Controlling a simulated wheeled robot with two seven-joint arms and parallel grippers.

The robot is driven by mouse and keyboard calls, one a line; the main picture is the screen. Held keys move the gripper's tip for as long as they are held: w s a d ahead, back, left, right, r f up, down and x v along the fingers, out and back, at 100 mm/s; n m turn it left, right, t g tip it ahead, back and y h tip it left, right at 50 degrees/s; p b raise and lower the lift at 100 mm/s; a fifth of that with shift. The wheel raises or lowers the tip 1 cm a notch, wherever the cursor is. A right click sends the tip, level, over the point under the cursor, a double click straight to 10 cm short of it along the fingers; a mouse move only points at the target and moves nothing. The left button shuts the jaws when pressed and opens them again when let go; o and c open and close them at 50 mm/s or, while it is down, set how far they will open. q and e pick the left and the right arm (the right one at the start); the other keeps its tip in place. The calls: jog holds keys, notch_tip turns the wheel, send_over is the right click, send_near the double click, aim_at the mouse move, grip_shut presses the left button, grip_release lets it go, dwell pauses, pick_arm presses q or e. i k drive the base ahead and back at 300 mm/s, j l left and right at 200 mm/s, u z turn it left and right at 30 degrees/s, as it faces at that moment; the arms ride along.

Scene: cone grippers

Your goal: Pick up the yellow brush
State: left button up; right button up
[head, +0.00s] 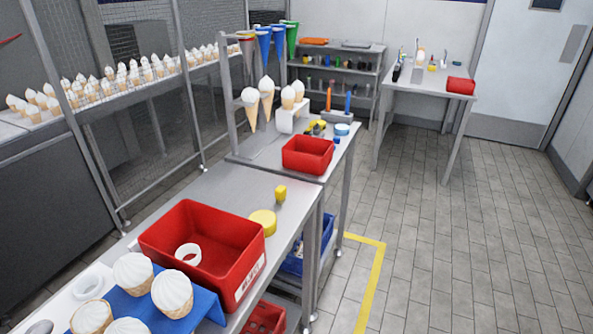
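No item in the head view can be made out for certain as a yellow brush. A small yellow block-like item (280,193) lies on the near metal table (237,187), and a flat round yellow item (263,221) lies just in front of it. Small yellow and dark items (318,125) lie on the second table behind. A tiny yellow item (432,68) shows on the far table (420,84). No bristles or handle can be told at this size. Neither of my grippers is in view.
A large red bin (160,236) holding a white ring and a blue tray (205,305) of ice cream cones fill the near table's front. A smaller red bin (307,152) stands behind. Open tiled floor (440,250) lies right, with a yellow floor line (371,285).

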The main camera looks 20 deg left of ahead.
aim_at(280, 191)
jog(key=i+u, duration=0.4)
jog(key=i+l+u, duration=0.25)
jog(key=u, duration=0.15)
jog(key=i+l+u, duration=0.35)
jog(key=i, duration=0.15)
